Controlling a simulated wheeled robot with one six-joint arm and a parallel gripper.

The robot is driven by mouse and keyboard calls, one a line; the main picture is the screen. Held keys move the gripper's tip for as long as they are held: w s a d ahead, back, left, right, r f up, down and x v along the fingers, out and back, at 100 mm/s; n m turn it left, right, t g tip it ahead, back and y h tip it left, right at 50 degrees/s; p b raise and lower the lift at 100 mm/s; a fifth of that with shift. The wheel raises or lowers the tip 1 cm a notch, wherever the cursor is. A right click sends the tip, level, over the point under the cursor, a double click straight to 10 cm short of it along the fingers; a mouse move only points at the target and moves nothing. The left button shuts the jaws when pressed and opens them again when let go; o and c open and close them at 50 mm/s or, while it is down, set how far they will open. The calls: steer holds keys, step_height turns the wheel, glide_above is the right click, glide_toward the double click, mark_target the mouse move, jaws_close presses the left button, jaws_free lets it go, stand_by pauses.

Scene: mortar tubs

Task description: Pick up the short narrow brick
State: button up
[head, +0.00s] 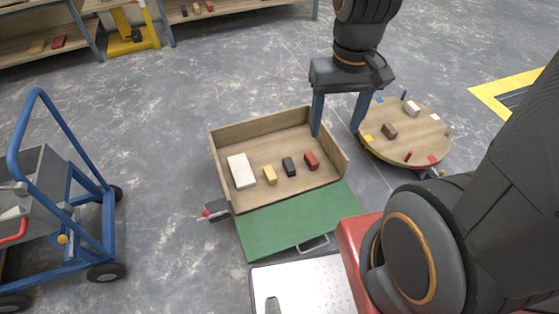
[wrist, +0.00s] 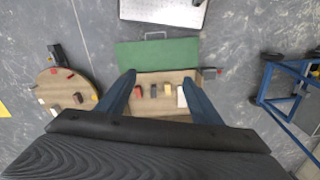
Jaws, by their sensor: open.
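A wooden tray (head: 290,143) with a green front flap stands on the floor. In it, left to right, are a large white block (head: 242,171), a yellow brick (head: 270,175), a black brick (head: 289,167) and a red brick (head: 311,161). The yellow, black and red ones are all small and narrow; I cannot tell for sure which is the short narrow brick. My gripper (head: 337,132) is open and empty, above the tray's back right side. In the wrist view my gripper (wrist: 159,76) frames the row, with the black brick (wrist: 154,90) near the middle.
A round wooden table (head: 405,140) right of the tray holds a brown brick, a pale brick and several small pegs. A blue cart (head: 75,215) stands at left. A green flap (head: 295,220) lies in front of the tray. Shelves stand at the back.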

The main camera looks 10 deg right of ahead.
steer(key=o, duration=0.8)
steer(key=w+f+m+b, duration=0.1)
steer(key=w+f+b, duration=0.2)
steer(key=w+f, duration=0.1)
steer(key=w+f+m+b, duration=0.1)
steer(key=w+f+b, duration=0.2)
steer(key=w+f, duration=0.1)
steer(key=w+f+m+b, duration=0.1)
steer(key=w+f+b, duration=0.1)
steer(key=w+f, duration=0.3)
steer(key=shift+a+f+m+b, duration=0.1)
steer(key=shift+m+b, duration=0.3)
steer(key=m+b, duration=0.8)
steer(key=b, duration=0.9)
glide_above(290, 164)
steer(key=s, duration=0.6)
step_height(290, 164, down, 33)
steer(key=w+f+m+b, duration=0.1)
steer(key=w+f+b, duration=0.1)
steer(key=f, duration=0.4)
steer(key=w+f+m+b, duration=0.2)
steer(key=f+b, duration=0.1)
steer(key=f, duration=0.3)
steer(key=w+f+m+b, duration=0.1)
steer(key=w+f+b, duration=0.1)
steer(key=f, duration=0.5)
steer(key=shift+a+b, duration=0.15)
steer(key=shift+b, duration=0.3)
steer(key=shift+f+b, duration=1.35)
steer(key=shift+f, duration=1.45)
